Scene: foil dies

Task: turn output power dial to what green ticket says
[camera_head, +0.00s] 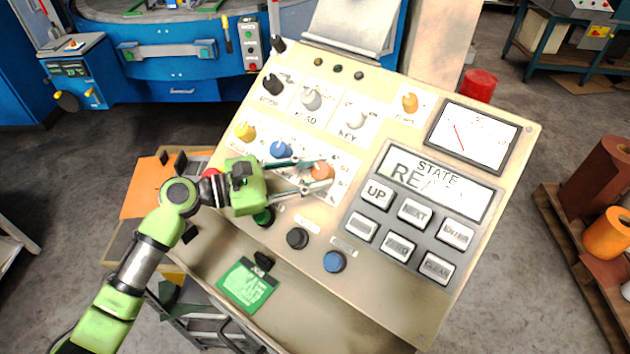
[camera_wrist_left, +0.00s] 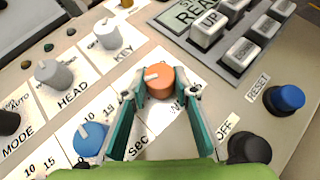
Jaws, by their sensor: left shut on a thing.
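The orange dial (camera_head: 320,171) sits on the cream control panel (camera_head: 400,312). My left gripper (camera_head: 326,176) reaches it from the left and is shut on it. In the left wrist view the orange dial (camera_wrist_left: 173,84) is between the two teal fingers of my left gripper (camera_wrist_left: 163,93). Its white pointer mark shows on the upper left of its top. The label below starts with "W"; the fingers hide much of its scale. The green ticket (camera_head: 240,291) lies on the panel's lower front part under a dark clip; its writing is too small to read. My right gripper is out of view.
A blue dial (camera_head: 280,150) is just left of the orange one, close to my fingers. Black (camera_head: 297,238) and blue (camera_head: 334,262) buttons are below. A keypad with a STATE display (camera_head: 437,179) is to the right.

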